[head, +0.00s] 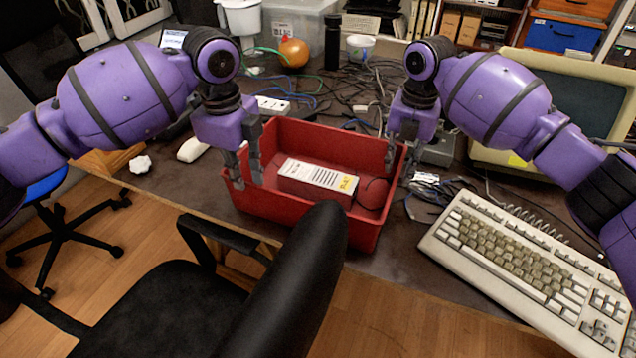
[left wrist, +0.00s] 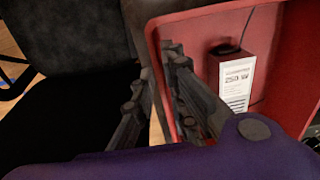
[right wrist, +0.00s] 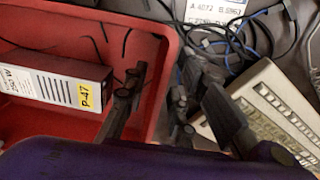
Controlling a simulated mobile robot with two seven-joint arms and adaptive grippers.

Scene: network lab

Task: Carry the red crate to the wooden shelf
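The red crate (head: 303,218) stands on the dark desk. My left gripper (head: 245,172) is at the crate's left wall, one finger inside and one outside. My right gripper (head: 399,160) straddles the right wall the same way. The wooden shelf cannot be made out for certain.
A black office chair (head: 285,290) stands against the desk's front edge, close to the crate. A beige keyboard (head: 520,260) lies right of the crate and a monitor (head: 570,110) stands behind it. Loose cables, a black bottle (head: 332,42) and an orange gourd-like thing (head: 293,52) are behind the crate.

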